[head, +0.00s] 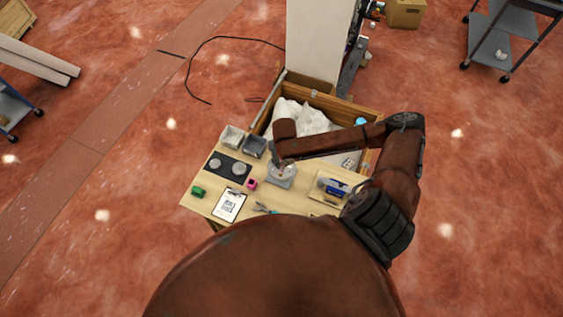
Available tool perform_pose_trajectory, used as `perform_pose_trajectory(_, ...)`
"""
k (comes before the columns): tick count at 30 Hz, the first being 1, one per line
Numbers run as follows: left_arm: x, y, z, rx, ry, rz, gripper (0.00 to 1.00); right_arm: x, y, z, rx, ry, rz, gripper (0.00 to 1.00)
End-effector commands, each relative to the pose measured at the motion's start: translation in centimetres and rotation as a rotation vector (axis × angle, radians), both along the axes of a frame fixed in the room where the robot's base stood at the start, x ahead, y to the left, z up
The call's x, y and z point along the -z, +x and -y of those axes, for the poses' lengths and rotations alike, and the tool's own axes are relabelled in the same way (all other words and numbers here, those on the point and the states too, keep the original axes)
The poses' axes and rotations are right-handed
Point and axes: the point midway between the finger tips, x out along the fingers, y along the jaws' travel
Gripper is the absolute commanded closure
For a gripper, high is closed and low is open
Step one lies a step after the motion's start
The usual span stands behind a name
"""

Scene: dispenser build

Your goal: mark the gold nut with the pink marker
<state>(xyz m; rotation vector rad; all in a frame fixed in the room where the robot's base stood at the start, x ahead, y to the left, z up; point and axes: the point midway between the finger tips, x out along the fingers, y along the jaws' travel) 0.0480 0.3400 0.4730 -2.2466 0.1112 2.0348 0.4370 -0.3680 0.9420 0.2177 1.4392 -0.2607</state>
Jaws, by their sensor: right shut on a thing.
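My right gripper (280,163) points down over a pale round dish on a grey square base (280,182) near the middle of the worktable. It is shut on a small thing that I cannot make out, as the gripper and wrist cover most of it. A small pink block with a dark middle (251,183) stands on the table just left of the grey base; I cannot tell whether it is the marker or its holder. I cannot make out the gold nut. My left gripper is not in view.
On the wooden table (190,205) are a black mat (226,171) with two grey round pieces, two grey bins (232,137), a green block (198,191), a clipboard (229,205), pliers (264,208) and a wooden tray (318,193) with blue items. A wooden crate (336,103) with white wrapping stands behind.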

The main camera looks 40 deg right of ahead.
Motion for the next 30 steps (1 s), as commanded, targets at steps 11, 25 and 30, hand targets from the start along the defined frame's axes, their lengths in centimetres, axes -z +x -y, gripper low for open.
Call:
perform_pose_trajectory(11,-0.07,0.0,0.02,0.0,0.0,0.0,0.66,0.09,0.04,-0.14,0.0,0.0,0.0,1.0)
perform_pose_trajectory(25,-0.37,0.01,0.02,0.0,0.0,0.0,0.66,0.19,0.17,-0.68,0.0,0.001,-0.001,1.0)
perform_pose_trajectory(30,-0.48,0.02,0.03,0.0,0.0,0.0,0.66,0.24,0.2,-0.91,0.0,0.003,-0.001,1.0)
